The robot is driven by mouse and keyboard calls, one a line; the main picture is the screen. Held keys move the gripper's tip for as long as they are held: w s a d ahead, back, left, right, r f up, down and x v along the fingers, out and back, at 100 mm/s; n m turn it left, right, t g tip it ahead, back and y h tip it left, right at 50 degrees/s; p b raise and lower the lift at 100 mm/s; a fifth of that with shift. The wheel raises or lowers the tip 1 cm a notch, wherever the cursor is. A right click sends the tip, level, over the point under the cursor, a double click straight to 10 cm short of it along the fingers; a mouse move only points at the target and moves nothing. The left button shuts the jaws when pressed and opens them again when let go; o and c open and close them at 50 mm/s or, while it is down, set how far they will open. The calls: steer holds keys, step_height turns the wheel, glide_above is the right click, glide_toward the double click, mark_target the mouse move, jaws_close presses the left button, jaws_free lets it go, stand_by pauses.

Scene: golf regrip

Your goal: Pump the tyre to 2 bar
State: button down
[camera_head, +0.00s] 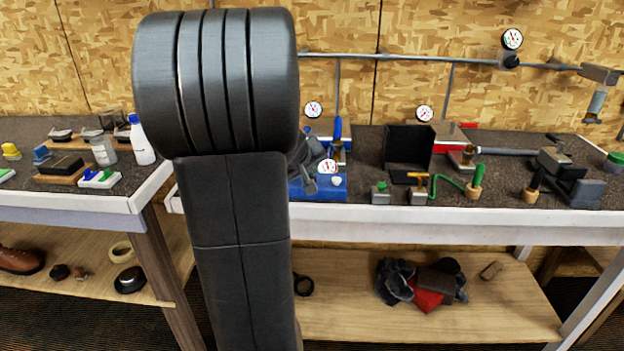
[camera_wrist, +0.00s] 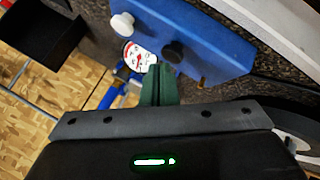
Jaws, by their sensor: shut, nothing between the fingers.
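A blue box (camera_head: 325,187) with a round white gauge (camera_head: 328,167) sits at the front of the bench, just right of my arm. In the wrist view the blue box (camera_wrist: 200,35) carries a white knob (camera_wrist: 122,25), a black knob (camera_wrist: 173,51) and the gauge (camera_wrist: 139,57), whose reading is too small to tell. My gripper (camera_wrist: 160,70) is shut and empty, its dark green fingertips at the box's edge between gauge and black knob; contact cannot be told. A dark curved rim (camera_wrist: 268,108), possibly a tyre, is partly hidden at right.
A black open bin (camera_head: 408,148) stands right of the box, with small tools in front of it. A pipe with gauges (camera_head: 512,40) runs along the back wall. Bottles (camera_head: 141,140) and brushes crowd the left bench. My arm hides much of the middle.

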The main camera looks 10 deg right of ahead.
steer(key=shift+f+b, duration=0.5)
steer(key=shift+b, duration=0.15)
stand_by(0.5)
stand_by(1.0)
steer(key=shift+r+p, duration=0.7)
steer(key=shift+r, duration=0.25)
steer(key=shift+r, duration=0.1)
steer(key=shift+r+p, duration=1.95)
steer(key=shift+r, duration=0.45)
steer(key=shift+f, duration=0.15)
